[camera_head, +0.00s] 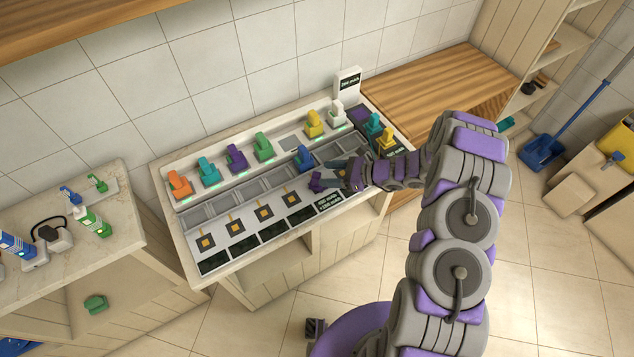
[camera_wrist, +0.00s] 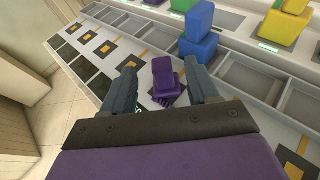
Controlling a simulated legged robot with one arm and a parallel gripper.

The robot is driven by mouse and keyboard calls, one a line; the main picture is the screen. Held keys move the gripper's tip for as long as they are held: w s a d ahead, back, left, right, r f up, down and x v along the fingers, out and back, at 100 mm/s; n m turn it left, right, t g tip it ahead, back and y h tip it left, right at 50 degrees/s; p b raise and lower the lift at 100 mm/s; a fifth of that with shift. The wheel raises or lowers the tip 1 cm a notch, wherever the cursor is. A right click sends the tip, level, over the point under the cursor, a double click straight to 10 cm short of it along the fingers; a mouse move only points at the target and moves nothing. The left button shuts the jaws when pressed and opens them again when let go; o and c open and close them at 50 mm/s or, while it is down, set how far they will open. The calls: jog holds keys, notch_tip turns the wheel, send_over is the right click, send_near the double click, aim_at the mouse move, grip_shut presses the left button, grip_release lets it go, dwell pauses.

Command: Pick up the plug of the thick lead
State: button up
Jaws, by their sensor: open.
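My gripper (camera_head: 338,174) is open over the front right of the white-and-grey rack (camera_head: 184,221). In the wrist view its fingers (camera_wrist: 161,70) stand apart, with a small purple upright piece (camera_wrist: 163,78) between them and a visible gap on each side. The purple piece also shows just left of the fingers in the head view (camera_head: 316,184). A dark lead (camera_head: 43,224) loops by a pale block with a dark top (camera_head: 57,238) on the left counter, far from my gripper. No lead shows on the purple piece, and I cannot tell which item is the thick lead's plug.
A blue piece (camera_head: 305,157) stands close behind my gripper. Orange (camera_head: 180,184), teal (camera_head: 209,171), green (camera_head: 263,146) and yellow (camera_head: 314,124) pieces line the back row. A white sign (camera_head: 347,83) stands at the rack's back right. Several front slots with orange squares are empty.

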aim_at(319, 175)
jog(key=x, duration=0.2)
jog(key=f+b+x, duration=0.1)
jog(key=x, duration=0.1)
jog(key=shift+w+a, duration=0.1)
jog(key=shift+a+f, duration=0.1)
jog(key=shift+a, duration=0.35)
jog(key=shift+w+d, duration=0.1)
jog(key=shift+d, duration=0.15)
jog(key=c, duration=0.4)
jog(key=shift+a, duration=0.1)
grip_shut()
